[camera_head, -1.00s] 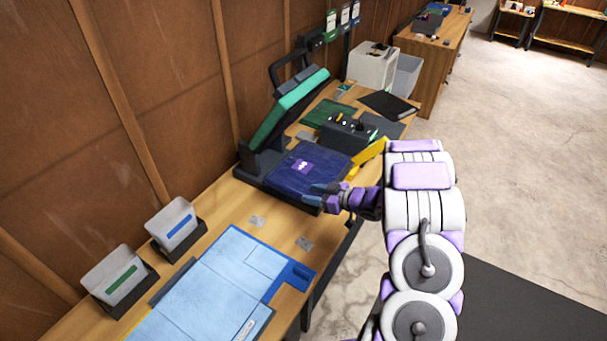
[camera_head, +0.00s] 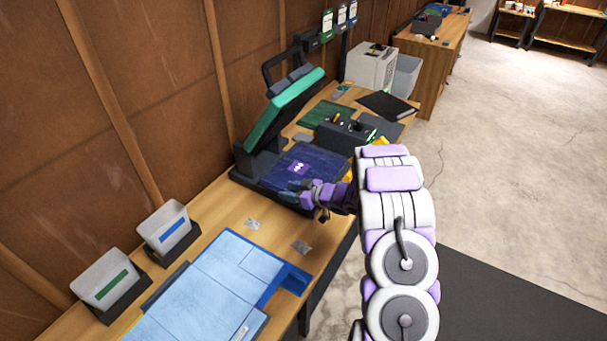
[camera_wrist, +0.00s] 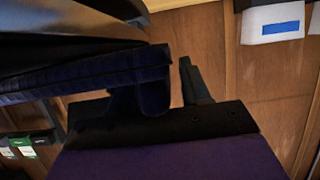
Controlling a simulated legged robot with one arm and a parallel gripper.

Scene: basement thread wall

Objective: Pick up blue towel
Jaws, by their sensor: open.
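The blue towel (camera_head: 318,163) is dark navy and lies flat and folded on the lower plate of a heat press, with a small purple-and-white mark on top. My gripper (camera_head: 291,190) is open at the towel's near edge, overlapping its front corner in the head view. In the wrist view the towel (camera_wrist: 90,80) shows as a thick folded edge on the left, close to the fingers (camera_wrist: 172,85). One finger overlaps the towel's end there. I cannot tell whether the edge lies between the fingers or whether they touch it.
The press's raised green-edged upper plate (camera_head: 282,110) stands open behind the towel. A black control box (camera_head: 345,134) is to its right. Bare wood (camera_head: 235,208) lies between mat and press.

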